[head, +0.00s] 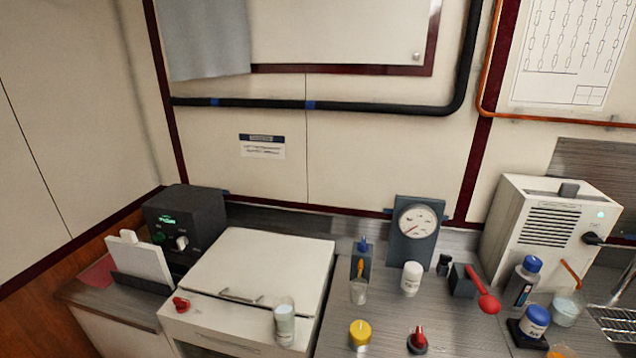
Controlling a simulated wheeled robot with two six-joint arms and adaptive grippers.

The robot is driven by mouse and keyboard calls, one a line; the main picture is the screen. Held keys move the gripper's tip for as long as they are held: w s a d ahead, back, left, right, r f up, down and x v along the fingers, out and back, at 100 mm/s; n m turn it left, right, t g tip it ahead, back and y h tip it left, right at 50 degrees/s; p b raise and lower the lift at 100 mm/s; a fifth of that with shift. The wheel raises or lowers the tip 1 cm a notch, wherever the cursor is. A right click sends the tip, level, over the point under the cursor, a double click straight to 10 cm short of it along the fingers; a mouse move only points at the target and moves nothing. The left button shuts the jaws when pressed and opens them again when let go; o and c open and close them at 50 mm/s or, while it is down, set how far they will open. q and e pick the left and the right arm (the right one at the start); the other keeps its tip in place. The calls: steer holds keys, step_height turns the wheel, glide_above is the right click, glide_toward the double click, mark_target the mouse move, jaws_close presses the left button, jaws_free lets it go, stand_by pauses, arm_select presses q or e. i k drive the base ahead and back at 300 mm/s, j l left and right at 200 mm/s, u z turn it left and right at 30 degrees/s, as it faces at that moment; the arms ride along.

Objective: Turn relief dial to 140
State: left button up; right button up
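No part labelled as the relief dial can be read at this size. A round white gauge (417,222) with a red needle stands on a dark grey panel at the back; its numbers are too small to read. A red knob on a black base (417,341) is on the counter in front of it. Another red knob (180,304) is on the front left of a white lidded unit (262,262). A black box (186,223) at the left has a green display and a pale knob (182,242). Neither of my grippers is in view.
A glass (284,325) stands on the white unit's front. A white bottle (411,278), a yellow-capped jar (359,334), a red spoon (486,298) and blue-capped bottles (525,280) crowd the counter. A vented white machine (548,232) stands at the right, near a wire rack (618,318).

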mark_target(444, 260)
steer(key=z, duration=0.9)
steer(key=k+u, duration=0.1)
